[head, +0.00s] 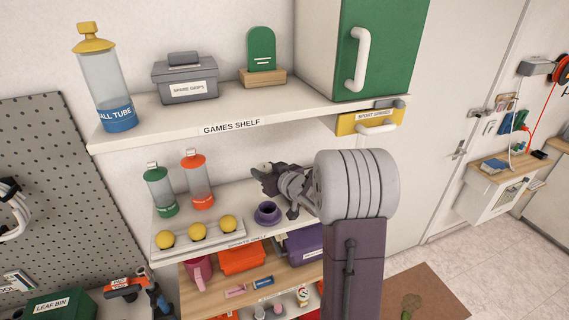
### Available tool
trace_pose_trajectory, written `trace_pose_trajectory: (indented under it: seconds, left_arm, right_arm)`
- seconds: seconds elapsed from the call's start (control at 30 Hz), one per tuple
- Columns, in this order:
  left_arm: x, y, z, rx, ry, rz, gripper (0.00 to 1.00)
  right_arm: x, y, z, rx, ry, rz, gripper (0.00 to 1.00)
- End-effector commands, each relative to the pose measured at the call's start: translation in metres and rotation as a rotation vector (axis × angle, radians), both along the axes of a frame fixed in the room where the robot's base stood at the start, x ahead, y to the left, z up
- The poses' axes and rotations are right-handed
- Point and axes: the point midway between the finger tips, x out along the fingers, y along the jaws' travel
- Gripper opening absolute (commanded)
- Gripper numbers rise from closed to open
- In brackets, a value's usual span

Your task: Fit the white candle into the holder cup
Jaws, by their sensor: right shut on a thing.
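A purple cup (268,214) with a wide flared base stands upright on the middle shelf and looks like the holder cup. My right gripper (265,178) is above this shelf, behind and slightly above the purple cup and apart from it in the picture. It is shut on a small pale thing (263,168), mostly hidden by the jaws; I cannot tell for sure that it is the white candle. No other white candle can be made out. My own right arm covers the right end of the shelf. My left gripper is not in view.
Left on the middle shelf (165,252) stand a green-capped bottle (160,190), an orange-capped bottle (197,180) and a tray (240,232) of yellow balls. The games shelf (270,116) overhangs above. An orange bin (240,260) and a purple box (305,242) sit below.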

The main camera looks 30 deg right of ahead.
Motion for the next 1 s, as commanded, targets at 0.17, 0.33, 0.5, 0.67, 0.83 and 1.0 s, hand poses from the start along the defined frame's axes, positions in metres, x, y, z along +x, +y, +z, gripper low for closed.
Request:
trace_pose_trajectory:
  seconds: [0.17,0.33,0.5,0.67,0.83,1.0]
  left_arm:
    - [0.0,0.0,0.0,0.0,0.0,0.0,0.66]
    - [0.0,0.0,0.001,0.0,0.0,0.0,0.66]
    - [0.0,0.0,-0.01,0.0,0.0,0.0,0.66]
    - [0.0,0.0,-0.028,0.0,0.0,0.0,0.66]
    - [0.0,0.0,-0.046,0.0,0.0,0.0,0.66]
    - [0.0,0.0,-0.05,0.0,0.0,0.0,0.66]
  right_arm:
    - [0.0,0.001,0.0,0.0,-0.001,0.003,0.0]
    - [0.0,0.001,0.001,0.0,0.0,0.003,0.0]
    - [0.0,0.001,-0.012,-0.001,0.0,0.003,0.0]
    - [0.0,0.001,-0.032,-0.001,0.001,0.003,0.0]
    - [0.0,0.001,-0.052,0.0,0.001,0.003,0.0]
    - [0.0,0.001,-0.057,0.0,0.0,0.003,0.0]
